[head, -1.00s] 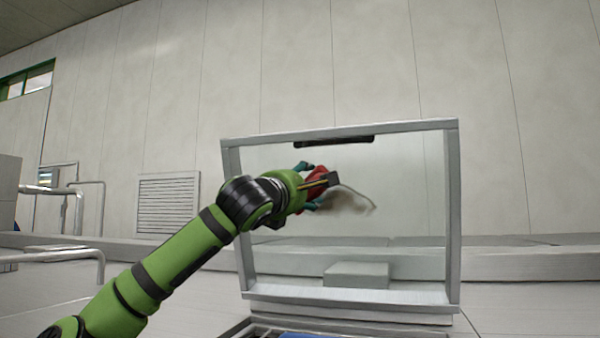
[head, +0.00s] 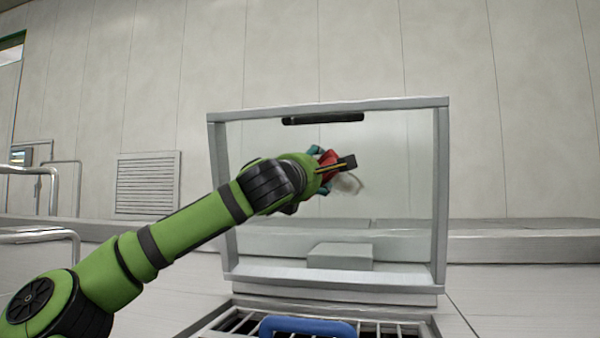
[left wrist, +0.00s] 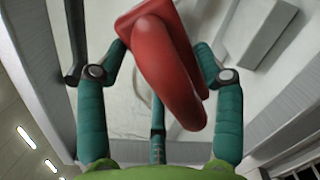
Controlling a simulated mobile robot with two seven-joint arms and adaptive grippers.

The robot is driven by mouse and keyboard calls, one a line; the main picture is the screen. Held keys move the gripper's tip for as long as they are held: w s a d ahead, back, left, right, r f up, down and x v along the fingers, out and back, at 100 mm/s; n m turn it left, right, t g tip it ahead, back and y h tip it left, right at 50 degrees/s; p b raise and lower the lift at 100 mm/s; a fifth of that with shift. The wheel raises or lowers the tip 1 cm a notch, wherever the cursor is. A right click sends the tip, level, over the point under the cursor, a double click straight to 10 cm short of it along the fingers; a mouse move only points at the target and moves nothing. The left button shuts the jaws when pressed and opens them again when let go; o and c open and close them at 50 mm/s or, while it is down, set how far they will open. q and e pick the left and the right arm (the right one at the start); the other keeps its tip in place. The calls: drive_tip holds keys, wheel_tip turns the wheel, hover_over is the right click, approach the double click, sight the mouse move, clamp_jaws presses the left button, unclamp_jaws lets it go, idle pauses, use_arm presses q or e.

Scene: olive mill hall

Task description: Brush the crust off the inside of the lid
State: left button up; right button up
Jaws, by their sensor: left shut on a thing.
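The lid (head: 439,200) stands open and upright, a pale panel in a grey frame with a dark strip (head: 323,118) along its top. A small pale tan patch of crust (head: 347,184) shows on the panel, partly hidden behind my gripper. My left gripper (head: 327,169) is in front of the middle of the panel, shut on a red brush (left wrist: 165,65) with teal fingers on both sides of it. In the left wrist view the brush's far end is hidden, so I cannot tell whether it touches the panel. My right gripper is not in view.
A grey block (head: 340,256) shows low within the lid frame. Metal rails (head: 62,190) stand at the left. Space right of the lid is clear.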

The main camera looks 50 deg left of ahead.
use_arm(q)
drive_tip(key=shift+w+d+b, duration=0.6)
drive_tip(key=shift+w+d, duration=0.9)
drive_tip(key=shift+d, duration=0.25)
drive_tip(key=shift+w+d+b, duration=0.55)
drive_tip(key=shift+w+d, duration=0.9)
drive_tip(key=shift+d, duration=0.25)
drive_tip(key=shift+w+d+r, duration=0.1)
drive_tip(key=shift+w+d, duration=0.45)
drive_tip(key=shift+d, duration=0.15)
drive_tip(key=shift+s+r+p, duration=0.3)
drive_tip(key=shift+r+p, duration=0.15)
drive_tip(key=shift+r, duration=0.5)
drive_tip(key=shift+s+a+b, duration=0.35)
drive_tip(key=shift+s+a, duration=0.1)
drive_tip(key=shift+a, duration=0.05)
drive_tip(key=s+a+b, duration=0.1)
drive_tip(key=s+a, duration=1.1)
drive_tip(key=a, duration=0.2)
drive_tip(key=shift+a, duration=0.15)
